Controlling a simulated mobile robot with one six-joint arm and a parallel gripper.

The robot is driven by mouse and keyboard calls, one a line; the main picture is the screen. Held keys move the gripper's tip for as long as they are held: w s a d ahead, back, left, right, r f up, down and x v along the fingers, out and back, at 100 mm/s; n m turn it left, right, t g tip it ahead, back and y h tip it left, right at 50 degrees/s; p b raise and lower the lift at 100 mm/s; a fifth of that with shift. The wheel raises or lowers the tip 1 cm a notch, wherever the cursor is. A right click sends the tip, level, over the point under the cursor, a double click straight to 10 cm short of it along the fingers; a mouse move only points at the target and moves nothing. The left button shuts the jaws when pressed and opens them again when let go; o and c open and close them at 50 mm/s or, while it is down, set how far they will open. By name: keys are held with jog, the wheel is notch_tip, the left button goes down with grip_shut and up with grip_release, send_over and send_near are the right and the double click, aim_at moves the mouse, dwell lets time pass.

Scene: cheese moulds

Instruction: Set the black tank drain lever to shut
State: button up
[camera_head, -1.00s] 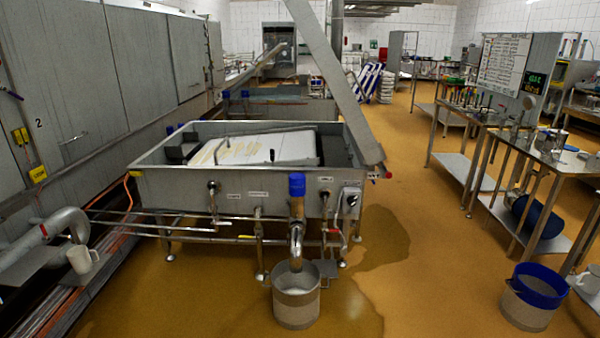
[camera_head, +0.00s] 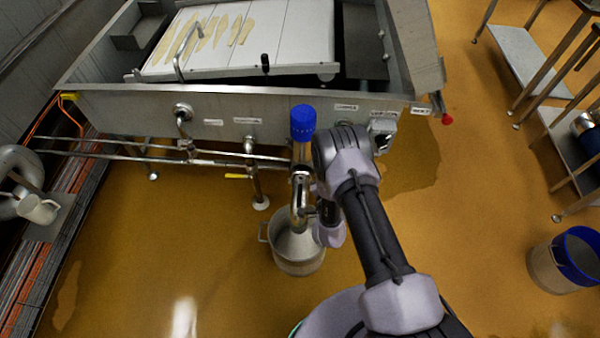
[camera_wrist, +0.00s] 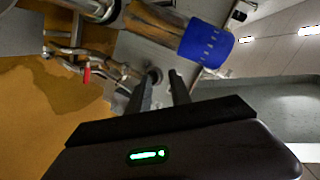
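The steel tank (camera_head: 130,105) stands ahead. A dark valve fitting (camera_head: 183,112) sits at the left of its front wall, and a short black grip (camera_head: 265,62) stands up at its inner bar. I cannot tell for certain which is the drain lever or how it is set. My gripper (camera_head: 328,218) is low in front of the tank, beside the blue-capped pipe (camera_head: 303,124), partly hidden by my arm. In the wrist view my gripper's two dark fingers (camera_wrist: 163,75) stand apart with nothing clearly held. The blue cap (camera_wrist: 207,44) shows to their right.
A metal bucket (camera_head: 297,255) stands under the pipe outlet. A control box with a dark knob (camera_head: 383,128) is on the tank's right front. A red-handled valve (camera_wrist: 87,74) shows in the wrist view. A blue-rimmed bucket (camera_head: 562,264) is at right, with open floor between.

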aim_at(299, 195)
jog(key=s+a+f+n+y, duration=0.1)
jog(key=s+a+f+y, duration=0.1)
jog(key=s+f, duration=0.55)
jog(key=s+a+f+n+y, duration=0.15)
jog(key=s+f, duration=0.25)
jog(key=s, duration=0.6)
jog(key=shift+y, duration=0.25)
jog(key=b+x, duration=0.4)
jog(key=x, duration=0.4)
jog(key=b+x, duration=0.4)
jog(key=x, duration=0.3)
jog(key=shift+w+d+f, duration=0.1)
jog(key=shift+w+f, duration=0.05)
jog(key=shift+w, duration=0.2)
jog(key=shift+w+b, duration=0.35)
jog(key=shift+w, duration=0.2)
grip_shut()
